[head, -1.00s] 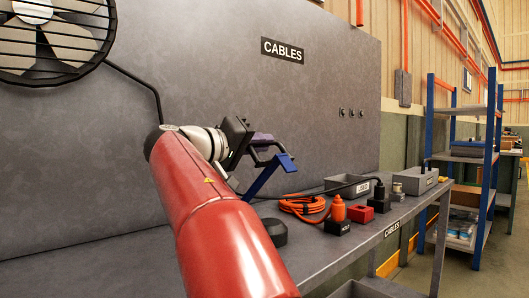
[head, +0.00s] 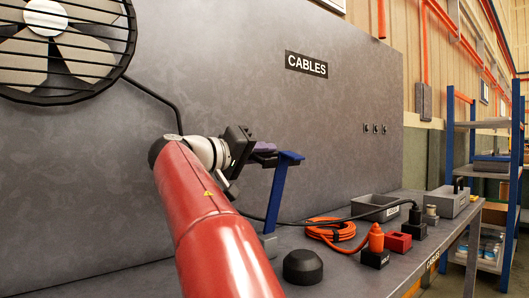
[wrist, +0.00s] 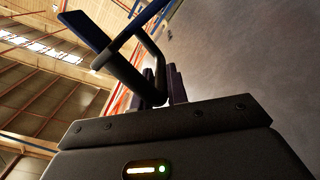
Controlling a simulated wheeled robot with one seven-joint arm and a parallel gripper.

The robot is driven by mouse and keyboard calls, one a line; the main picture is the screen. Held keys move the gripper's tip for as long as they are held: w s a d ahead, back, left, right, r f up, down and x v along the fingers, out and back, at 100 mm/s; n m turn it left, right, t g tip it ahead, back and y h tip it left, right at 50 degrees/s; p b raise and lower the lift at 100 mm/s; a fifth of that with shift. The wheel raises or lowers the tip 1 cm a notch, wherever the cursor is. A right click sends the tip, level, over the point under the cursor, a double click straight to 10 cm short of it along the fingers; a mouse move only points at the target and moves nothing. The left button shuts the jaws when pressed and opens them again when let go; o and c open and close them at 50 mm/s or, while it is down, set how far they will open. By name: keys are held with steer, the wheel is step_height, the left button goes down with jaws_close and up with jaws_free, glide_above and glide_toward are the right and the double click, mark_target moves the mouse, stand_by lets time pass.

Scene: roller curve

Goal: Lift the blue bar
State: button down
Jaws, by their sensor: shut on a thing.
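The blue bar (head: 276,192) stands nearly upright in the head view, with a short flat blue piece at its top. Its lower end meets a small grey block (head: 269,245) on the bench; I cannot tell whether they are joined. My gripper (head: 266,151) is shut on a dark part at the bar's top. The wrist view shows my purple-tinted fingers (wrist: 163,84) around a dark bent handle (wrist: 128,73), with a flat blue piece (wrist: 85,28) beyond it. The exact contact is partly hidden.
The grey bench carries a black knob (head: 303,267), an orange cable coil (head: 330,232), an orange plug (head: 376,238), a red block (head: 398,243) and grey bins (head: 375,207). A grey panel (head: 230,80) with a fan (head: 60,45) stands behind. Blue shelving is at right.

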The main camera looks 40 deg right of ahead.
steer(key=shift+w+a+f, duration=0.1)
steer(key=shift+w+f, duration=0.25)
steer(key=shift+f, duration=0.2)
steer(key=c, duration=1.5)
jaws_free()
steer(key=shift+w, duration=0.1)
steer(key=shift+o, duration=0.2)
steer(key=shift+r, duration=0.1)
steer(key=shift+r, duration=0.15)
steer(key=a, duration=0.7)
steer(key=shift+s+a+b, duration=0.4)
steer(key=shift+s+b, duration=0.05)
